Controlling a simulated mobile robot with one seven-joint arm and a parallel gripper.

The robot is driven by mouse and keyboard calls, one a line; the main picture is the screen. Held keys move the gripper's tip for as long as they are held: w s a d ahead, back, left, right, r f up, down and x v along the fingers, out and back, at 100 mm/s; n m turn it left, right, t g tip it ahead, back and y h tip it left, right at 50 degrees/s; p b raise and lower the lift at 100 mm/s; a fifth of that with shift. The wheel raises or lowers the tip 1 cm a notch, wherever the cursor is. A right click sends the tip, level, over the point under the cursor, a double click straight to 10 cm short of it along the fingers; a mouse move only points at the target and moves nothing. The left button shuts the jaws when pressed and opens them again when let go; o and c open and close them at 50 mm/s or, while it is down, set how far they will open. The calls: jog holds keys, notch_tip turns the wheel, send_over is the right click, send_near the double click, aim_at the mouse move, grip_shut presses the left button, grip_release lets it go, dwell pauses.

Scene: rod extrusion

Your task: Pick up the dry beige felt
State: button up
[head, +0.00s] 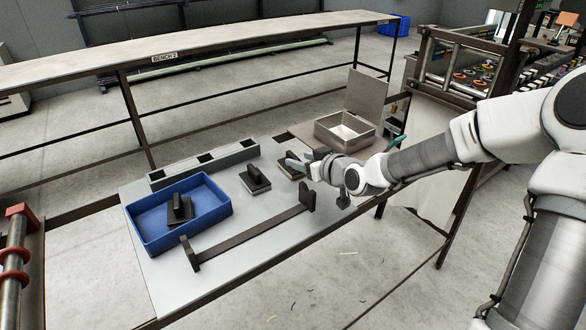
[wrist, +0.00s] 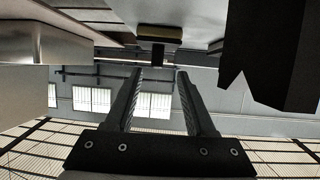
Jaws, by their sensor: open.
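A dark block with an upright handle and a beige-brown layer (head: 287,173) sits on the grey tabletop, partly hidden by my gripper. I take this layer for the beige felt. In the wrist view the beige-edged block (wrist: 160,32) is at the top, its dark handle in line with the gap between my fingers. My gripper (head: 294,160) is open and empty beside this block. In the wrist view the fingertips (wrist: 160,72) stand apart, with the handle just beyond them. I cannot tell whether they touch it.
A similar dark block (head: 256,183) with a pale layer stands to the left. Another (head: 180,211) sits in a blue tray (head: 142,236). A dark bar on brackets (head: 250,238) lies in front. An open-lidded metal box (head: 326,133) stands behind right. A grey rail (head: 190,172) runs behind.

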aim_at(296, 157)
jog(key=shift+d+b+x, duration=0.1)
jog(key=shift+b+x, duration=0.15)
jog(key=shift+x, duration=1.2)
jog(key=shift+d+b+x, duration=0.15)
jog(key=shift+b+x, duration=0.1)
jog(key=shift+x, duration=1.2)
jog(key=shift+w, duration=0.1)
grip_shut()
